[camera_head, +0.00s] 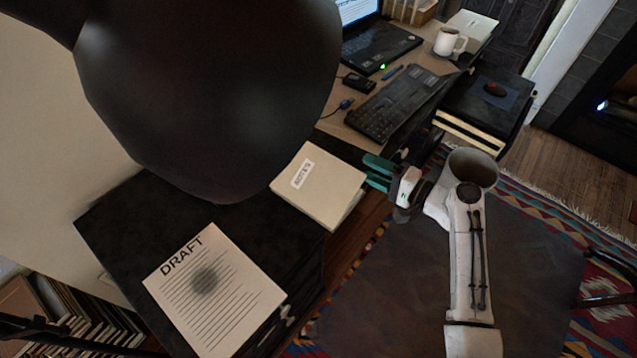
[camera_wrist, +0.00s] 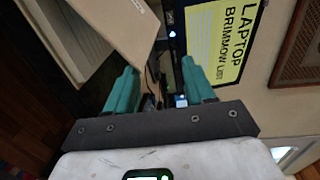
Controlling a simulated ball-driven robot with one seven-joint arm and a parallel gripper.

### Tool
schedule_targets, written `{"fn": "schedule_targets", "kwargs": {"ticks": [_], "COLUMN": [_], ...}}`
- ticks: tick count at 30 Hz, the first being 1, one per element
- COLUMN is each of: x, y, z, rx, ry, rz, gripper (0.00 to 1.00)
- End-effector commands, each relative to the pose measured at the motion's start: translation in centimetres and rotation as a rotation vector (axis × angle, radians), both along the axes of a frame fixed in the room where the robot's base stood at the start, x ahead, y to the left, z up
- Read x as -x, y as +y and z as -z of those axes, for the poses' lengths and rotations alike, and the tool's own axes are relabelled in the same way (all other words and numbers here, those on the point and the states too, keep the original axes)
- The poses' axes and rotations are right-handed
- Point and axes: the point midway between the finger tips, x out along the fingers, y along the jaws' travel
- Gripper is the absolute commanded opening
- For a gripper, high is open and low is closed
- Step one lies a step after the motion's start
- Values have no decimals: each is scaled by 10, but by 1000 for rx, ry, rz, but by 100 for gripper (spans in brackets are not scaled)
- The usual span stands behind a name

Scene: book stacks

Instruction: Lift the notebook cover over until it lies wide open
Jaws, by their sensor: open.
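The notebook (camera_head: 318,183) is thick and cream with a small white label on its cover. It lies on the dark surface in the head view, its cover looking closed or nearly so. In the wrist view, the notebook (camera_wrist: 65,38) is at upper left, with a tan face beside pale pages; I cannot tell whether the cover is slightly raised. My gripper (camera_head: 374,172) is at the notebook's right edge, its green fingers spread apart. In the wrist view, my gripper (camera_wrist: 160,70) has nothing between its fingers. One finger is close to the tan face; contact is unclear.
A DRAFT sheet (camera_head: 213,290) lies left of the notebook. A desk behind holds a keyboard (camera_head: 397,105), a laptop (camera_head: 380,47) and a white mug (camera_head: 449,41). A large dark rounded shape covers the upper left. A yellow sign (camera_wrist: 218,40) shows in the wrist view.

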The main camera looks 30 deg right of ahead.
Motion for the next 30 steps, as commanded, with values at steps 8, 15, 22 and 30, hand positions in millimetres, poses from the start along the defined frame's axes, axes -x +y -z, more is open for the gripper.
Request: {"fn": "schedule_targets", "kwargs": {"ticks": [8,15,22,30], "x": [0,3,4,4], "y": [1,7,11,11], "z": [-1,-14,-21,-20], "rx": [0,0,0,0], "ry": [0,0,0,0], "rz": [0,-1,0,0], "gripper": [53,53,53,53]}}
